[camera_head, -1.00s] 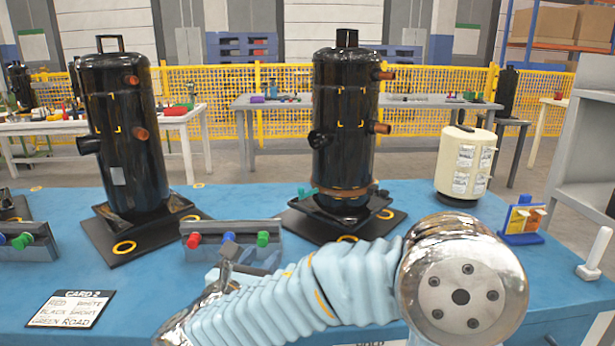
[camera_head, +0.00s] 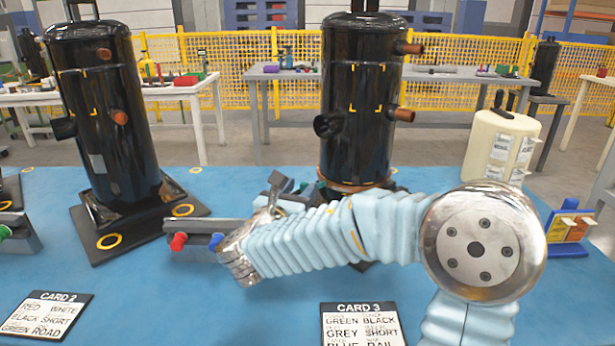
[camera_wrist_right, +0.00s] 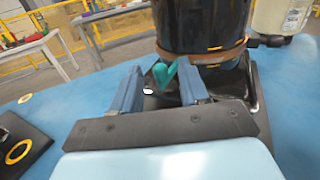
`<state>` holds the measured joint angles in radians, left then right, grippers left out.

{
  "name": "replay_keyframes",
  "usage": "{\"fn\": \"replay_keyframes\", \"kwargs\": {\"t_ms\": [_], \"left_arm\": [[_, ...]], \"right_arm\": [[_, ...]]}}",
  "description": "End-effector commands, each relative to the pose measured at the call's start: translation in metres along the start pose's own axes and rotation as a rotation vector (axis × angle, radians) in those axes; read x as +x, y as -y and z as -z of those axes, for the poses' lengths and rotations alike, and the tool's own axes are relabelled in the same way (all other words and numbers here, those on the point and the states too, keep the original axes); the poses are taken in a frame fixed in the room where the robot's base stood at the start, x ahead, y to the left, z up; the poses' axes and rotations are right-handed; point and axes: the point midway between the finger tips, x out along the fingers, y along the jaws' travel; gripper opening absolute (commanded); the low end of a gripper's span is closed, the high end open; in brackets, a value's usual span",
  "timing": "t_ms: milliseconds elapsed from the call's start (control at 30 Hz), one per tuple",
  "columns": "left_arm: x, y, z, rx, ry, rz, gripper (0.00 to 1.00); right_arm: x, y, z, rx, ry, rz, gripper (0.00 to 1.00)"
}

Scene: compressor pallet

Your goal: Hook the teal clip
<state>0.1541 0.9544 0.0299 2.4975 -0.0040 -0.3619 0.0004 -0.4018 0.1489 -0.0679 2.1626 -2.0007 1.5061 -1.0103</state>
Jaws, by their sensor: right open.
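The teal clip (camera_wrist_right: 164,74) shows in the right wrist view between the two blue-grey fingers of my right gripper (camera_wrist_right: 158,88), at the near side of the black compressor's base. The gripper is open; I cannot tell whether a finger touches the clip. A brown band (camera_wrist_right: 212,58) runs around the compressor's lower end just beyond the clip. In the head view my right gripper (camera_head: 283,187) reaches to the left side of the middle compressor (camera_head: 360,95), and its hand and arm hide much of the base. My left gripper is not in view.
A second black compressor (camera_head: 105,110) stands on a black base at left. A rack with red and blue plugs (camera_head: 192,240) is partly behind my right arm. A cream tank (camera_head: 500,145) and an orange-card holder (camera_head: 570,228) stand at right. Cards lie at the front.

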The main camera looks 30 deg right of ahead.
Motion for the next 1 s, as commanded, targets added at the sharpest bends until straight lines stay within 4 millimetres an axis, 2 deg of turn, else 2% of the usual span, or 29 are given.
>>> {"fn": "replay_keyframes", "kwargs": {"t_ms": [100, 233, 400, 633, 933, 1000], "left_arm": [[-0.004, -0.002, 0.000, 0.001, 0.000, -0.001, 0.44], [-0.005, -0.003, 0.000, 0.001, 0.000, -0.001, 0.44], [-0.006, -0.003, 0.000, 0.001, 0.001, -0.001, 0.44], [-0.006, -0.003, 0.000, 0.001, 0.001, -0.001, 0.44], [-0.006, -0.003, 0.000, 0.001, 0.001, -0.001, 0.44], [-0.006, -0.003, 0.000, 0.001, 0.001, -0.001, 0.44]], "right_arm": [[0.024, 0.001, -0.001, -0.001, 0.000, 0.003, 0.44], [0.041, 0.000, -0.001, 0.000, 0.000, 0.001, 0.44], [0.049, -0.001, 0.000, 0.000, 0.000, -0.001, 0.44], [0.050, -0.001, 0.000, 0.000, 0.000, -0.002, 0.44], [0.050, -0.001, 0.000, 0.000, 0.000, -0.001, 0.00], [0.050, 0.000, 0.000, 0.000, 0.000, -0.001, 0.00]]}}
